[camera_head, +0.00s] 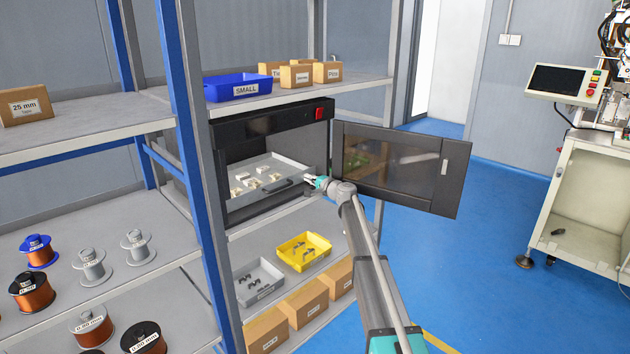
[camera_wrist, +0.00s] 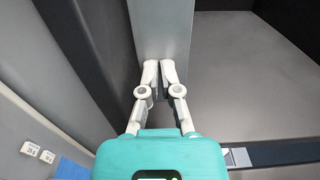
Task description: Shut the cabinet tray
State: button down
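The cabinet (camera_head: 222,131) is a dark box on the middle shelf. Its dark-framed, glazed door (camera_head: 400,168) stands open to the right. The grey tray (camera_head: 236,205) shows in the cabinet opening, with several small pale parts lying in it and a dark handle on its front. My gripper (camera_head: 312,181) is at the tray's right front corner. In the wrist view my gripper's fingertips (camera_wrist: 165,70) are together, against or just before a grey panel (camera_wrist: 163,25), likely part of the tray. I see nothing held between them; contact is not clear.
A blue SMALL bin (camera_head: 238,88) and cardboard boxes stand on the shelf above. A yellow bin (camera_head: 303,250), a grey bin (camera_head: 258,283) and boxes are below. A blue rack post (camera_head: 205,170) stands left of the cabinet. Blue floor (camera_head: 495,215) is clear beyond the door.

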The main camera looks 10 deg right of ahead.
jog(key=shift+w+a+r, duration=0.1)
jog(key=shift+w+a, duration=0.15)
jog(key=shift+w, duration=0.1)
jog(key=shift+s+d, duration=0.25)
jog(key=shift+s, duration=0.2)
jog(key=v, duration=1.4)
jog(key=shift+w, duration=0.15)
